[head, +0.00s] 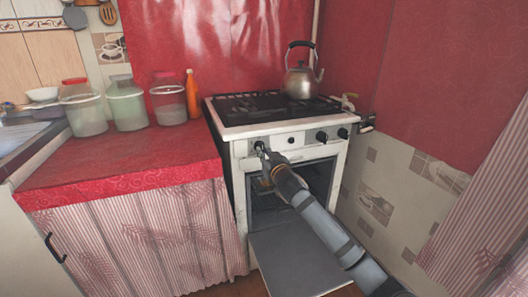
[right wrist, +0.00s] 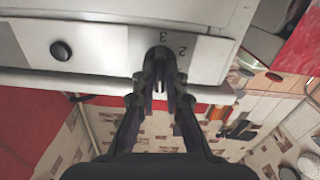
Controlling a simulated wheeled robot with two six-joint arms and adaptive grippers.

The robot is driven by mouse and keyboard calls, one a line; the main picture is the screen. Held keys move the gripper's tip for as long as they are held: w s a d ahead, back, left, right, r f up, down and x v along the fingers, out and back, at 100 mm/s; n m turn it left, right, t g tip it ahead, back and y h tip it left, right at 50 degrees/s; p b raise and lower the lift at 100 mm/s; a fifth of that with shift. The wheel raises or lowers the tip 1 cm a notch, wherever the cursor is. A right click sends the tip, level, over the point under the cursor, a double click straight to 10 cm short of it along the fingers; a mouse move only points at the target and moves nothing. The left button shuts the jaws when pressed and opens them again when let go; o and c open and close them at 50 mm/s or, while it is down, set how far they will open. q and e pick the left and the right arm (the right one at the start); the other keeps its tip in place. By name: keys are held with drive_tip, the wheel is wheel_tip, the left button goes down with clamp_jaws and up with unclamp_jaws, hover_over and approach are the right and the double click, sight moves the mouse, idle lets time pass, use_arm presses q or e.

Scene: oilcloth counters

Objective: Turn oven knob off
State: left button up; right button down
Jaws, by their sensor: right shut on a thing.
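The white oven (head: 297,132) stands right of the counter with its door (head: 292,256) hanging open. Its front panel carries a row of black knobs, two of them (head: 322,136) at the right side. My right gripper (head: 262,152) reaches the left end of the panel. In the right wrist view my right gripper (right wrist: 160,84) is shut on a black oven knob (right wrist: 159,56), with the numbers 2 and 3 printed beside it. The fingers hide part of the knob. My left gripper is not in view.
A metal kettle (head: 300,80) stands on the black stove grate (head: 270,106). The red counter (head: 120,160) on the left holds several jars and an orange bottle (head: 192,94). A small black button (right wrist: 61,50) sits on the panel near the held knob. A tiled wall is close on the right.

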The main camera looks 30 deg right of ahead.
drive_tip(key=shift+f+m, duration=0.15)
drive_tip(key=shift+m, duration=0.55)
drive_tip(key=c, duration=1.4)
unclamp_jaws()
drive_tip(key=v, duration=0.7)
drive_tip(key=shift+s+a, duration=0.15)
drive_tip(key=shift+s, duration=0.15)
